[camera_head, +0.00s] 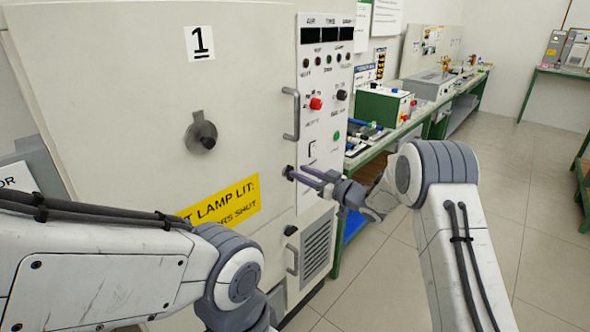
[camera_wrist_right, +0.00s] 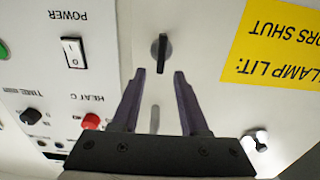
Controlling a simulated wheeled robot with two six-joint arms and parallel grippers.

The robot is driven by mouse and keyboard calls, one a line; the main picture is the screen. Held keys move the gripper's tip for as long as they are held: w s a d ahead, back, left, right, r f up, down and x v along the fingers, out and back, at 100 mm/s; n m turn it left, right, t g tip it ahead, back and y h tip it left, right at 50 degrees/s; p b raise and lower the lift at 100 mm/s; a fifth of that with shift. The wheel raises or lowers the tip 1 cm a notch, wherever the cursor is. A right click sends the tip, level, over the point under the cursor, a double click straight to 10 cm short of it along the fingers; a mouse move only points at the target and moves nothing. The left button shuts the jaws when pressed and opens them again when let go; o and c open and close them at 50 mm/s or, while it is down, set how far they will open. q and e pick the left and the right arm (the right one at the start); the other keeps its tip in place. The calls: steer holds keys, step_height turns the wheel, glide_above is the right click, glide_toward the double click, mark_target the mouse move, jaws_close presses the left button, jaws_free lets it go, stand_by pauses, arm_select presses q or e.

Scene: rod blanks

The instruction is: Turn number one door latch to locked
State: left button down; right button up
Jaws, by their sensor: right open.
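The number one door (camera_head: 110,110) carries a "1" sign and stands shut as far as I can see. Its latch (camera_wrist_right: 161,50) is a small black lever on a round plate, upright in the right wrist view, which is upside down. In the head view the latch is mostly hidden at my fingertips, by the door's right edge. My right gripper (camera_head: 299,174) is open, its purple fingers pointing at the door. In the right wrist view the open fingertips (camera_wrist_right: 160,74) are either side of the lever's line, apparently just short of it. My left gripper is not in view; only its arm shows.
The control panel (camera_head: 326,75) with its red knob (camera_head: 316,103) is right of the door. A door handle (camera_head: 292,115) is above my right gripper. A lower dark knob (camera_head: 291,230) and handle (camera_head: 292,260) are beneath. A green-framed bench (camera_head: 436,120) stands behind my right arm.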

mark_target(293, 169)
steer(key=shift+x, duration=1.65)
steer(key=shift+c, duration=0.3)
jaws_close()
